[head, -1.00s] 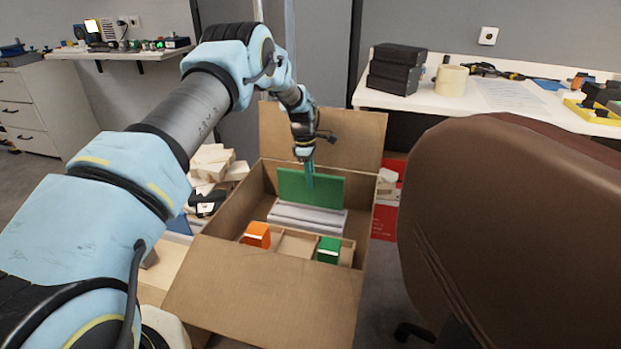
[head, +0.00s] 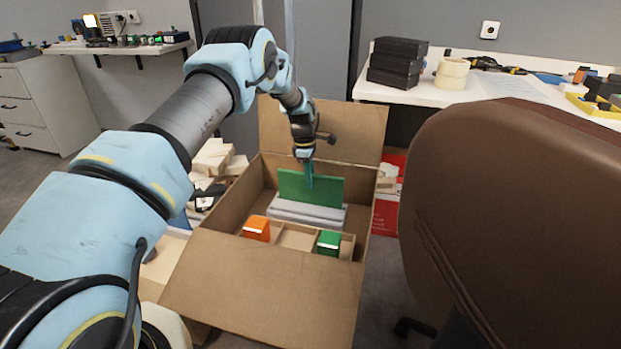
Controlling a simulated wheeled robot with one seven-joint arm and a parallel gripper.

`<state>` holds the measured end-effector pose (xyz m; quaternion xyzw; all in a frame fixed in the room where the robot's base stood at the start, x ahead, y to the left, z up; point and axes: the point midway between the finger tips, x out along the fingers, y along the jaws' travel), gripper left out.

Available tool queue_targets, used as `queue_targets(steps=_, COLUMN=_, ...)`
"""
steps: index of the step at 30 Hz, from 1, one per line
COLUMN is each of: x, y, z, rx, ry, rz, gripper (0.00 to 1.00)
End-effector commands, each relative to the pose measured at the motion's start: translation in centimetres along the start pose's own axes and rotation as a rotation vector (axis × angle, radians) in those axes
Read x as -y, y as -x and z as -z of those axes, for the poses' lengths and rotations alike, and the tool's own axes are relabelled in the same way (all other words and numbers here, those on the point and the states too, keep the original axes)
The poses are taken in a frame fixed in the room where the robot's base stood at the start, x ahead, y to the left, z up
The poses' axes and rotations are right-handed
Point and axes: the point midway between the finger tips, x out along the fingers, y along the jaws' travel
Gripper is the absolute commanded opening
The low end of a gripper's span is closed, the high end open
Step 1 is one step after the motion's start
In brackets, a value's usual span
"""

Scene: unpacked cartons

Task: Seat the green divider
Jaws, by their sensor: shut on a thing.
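The green divider (head: 328,190) is a thin flat panel standing upright inside the open cardboard carton (head: 265,280). My gripper (head: 309,178) comes down from above and is shut on the divider near the middle of its top edge. A light grey ridged block (head: 300,214) lies just in front of the divider's lower edge. The divider's bottom edge is hidden behind that block, so I cannot tell whether it sits in a slot.
In the carton's front part, a compartmented tray (head: 296,238) holds an orange box (head: 256,228) and a green box (head: 328,242). The carton's flaps are open. A brown chair back (head: 510,220) stands close on the right. Pale blocks (head: 213,158) lie left of the carton.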

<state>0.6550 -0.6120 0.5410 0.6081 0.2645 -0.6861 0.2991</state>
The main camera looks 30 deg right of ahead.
Motion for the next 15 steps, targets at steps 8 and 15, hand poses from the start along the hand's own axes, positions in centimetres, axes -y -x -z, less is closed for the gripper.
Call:
queue_targets(steps=8, x=0.0, y=-0.9, z=0.1, rx=0.000, ry=0.000, rz=-0.001, gripper=0.00)
queue_targets(steps=15, x=0.0, y=-1.5, z=0.2, rx=-0.001, ry=-0.001, rz=0.000, gripper=0.00)
